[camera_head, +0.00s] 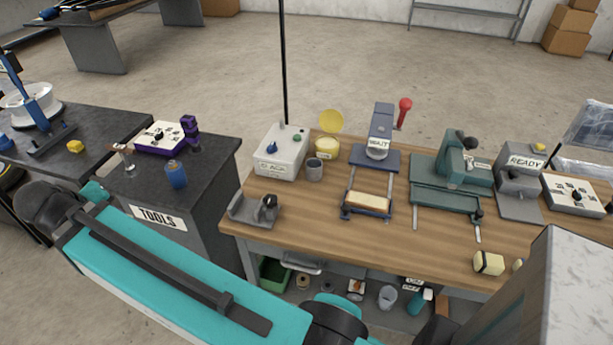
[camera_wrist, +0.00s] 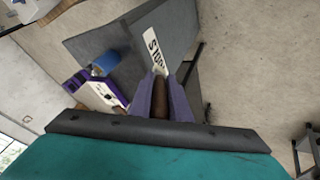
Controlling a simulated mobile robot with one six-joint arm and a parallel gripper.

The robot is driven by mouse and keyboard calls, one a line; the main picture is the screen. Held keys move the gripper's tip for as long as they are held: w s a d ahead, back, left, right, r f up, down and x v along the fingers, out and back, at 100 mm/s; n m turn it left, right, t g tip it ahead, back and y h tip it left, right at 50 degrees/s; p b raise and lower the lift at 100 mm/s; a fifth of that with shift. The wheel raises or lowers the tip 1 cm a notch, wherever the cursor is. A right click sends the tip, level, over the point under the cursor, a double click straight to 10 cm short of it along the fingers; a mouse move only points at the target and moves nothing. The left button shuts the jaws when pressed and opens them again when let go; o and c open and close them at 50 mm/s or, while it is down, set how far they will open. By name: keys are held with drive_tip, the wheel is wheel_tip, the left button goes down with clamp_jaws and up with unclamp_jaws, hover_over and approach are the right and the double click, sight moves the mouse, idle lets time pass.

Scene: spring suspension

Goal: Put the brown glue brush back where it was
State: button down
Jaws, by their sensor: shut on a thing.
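My gripper (camera_wrist: 160,98) has purple fingers and is shut on the brown glue brush (camera_wrist: 160,106), whose brown handle shows between them in the wrist view. Beyond the fingertips is the front of the dark cabinet with the TOOLS label (camera_wrist: 156,52). In the head view my gripper and the held brush cannot be made out; my teal arm crosses the lower left, in front of this cabinet (camera_head: 205,170). The brush's former place cannot be told from these frames.
On the cabinet top stand a blue cup (camera_head: 176,174), a white dial box with a purple base (camera_head: 160,138) and a small item with a brown top (camera_head: 123,158). The wooden bench (camera_head: 300,220) holds a grey cup (camera_head: 314,169), a yellow tub (camera_head: 327,146) and several machines.

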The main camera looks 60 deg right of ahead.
drive_tip(key=s+d+m+g+y+p, duration=0.1)
drive_tip(key=s+d+m+g, duration=0.1)
drive_tip(key=d, duration=1.4)
drive_tip(key=s+d+m+g+y+p, duration=0.1)
drive_tip(key=s+d+m+p, duration=0.1)
drive_tip(key=d, duration=1.3)
drive_tip(key=s+d+m+y+p, duration=0.1)
drive_tip(key=s+d+m, duration=0.1)
drive_tip(key=s+d, duration=0.8)
drive_tip(key=s+d+r+m+g+y, duration=0.1)
drive_tip(key=s+d+m+y, duration=0.1)
drive_tip(key=s+d, duration=0.8)
drive_tip(key=d, duration=0.6)
drive_tip(key=shift+g+p, duration=0.3)
drive_tip(key=shift+p, duration=0.1)
drive_tip(key=shift+d+f, duration=0.1)
drive_tip(key=shift+f+p, duration=1.05)
drive_tip(key=shift+f, duration=1.95)
drive_tip(key=shift+f, duration=0.1)
drive_tip(key=shift+f+p, duration=0.65)
drive_tip(key=shift+f, duration=1.1)
